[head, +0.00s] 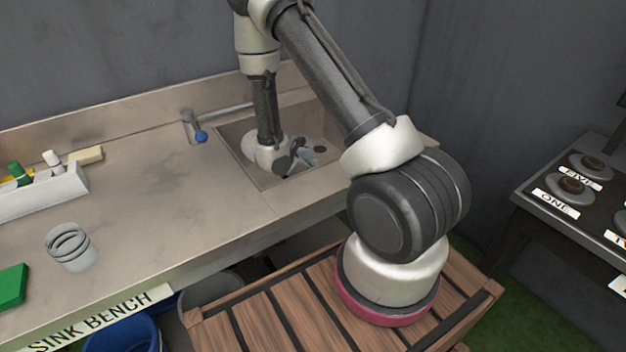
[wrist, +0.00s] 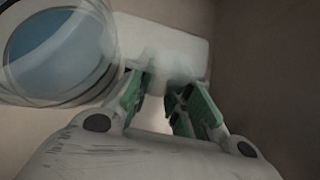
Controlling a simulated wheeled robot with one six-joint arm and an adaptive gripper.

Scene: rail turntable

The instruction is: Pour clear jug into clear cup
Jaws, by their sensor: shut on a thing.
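My gripper (head: 296,155) is down in the sink basin at the right end of the bench. In the wrist view its green-padded fingers (wrist: 166,98) are shut on a pale, blurred part of the clear jug, seemingly its handle. The jug's round clear body (wrist: 60,55) is left of the fingers, with blue-grey showing inside its rim. In the head view only a small bluish bit of the jug (head: 308,155) shows beside the fingers. A clear cup (head: 72,250) with dark rings near its top stands on the bench at the left, well apart from the gripper.
The sink basin's walls (head: 238,160) surround my gripper. A tap with a blue knob (head: 200,136) is at its left. A white caddy (head: 40,195) with bottles and a green block (head: 10,288) are near the cup. The bench between sink and cup is clear.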

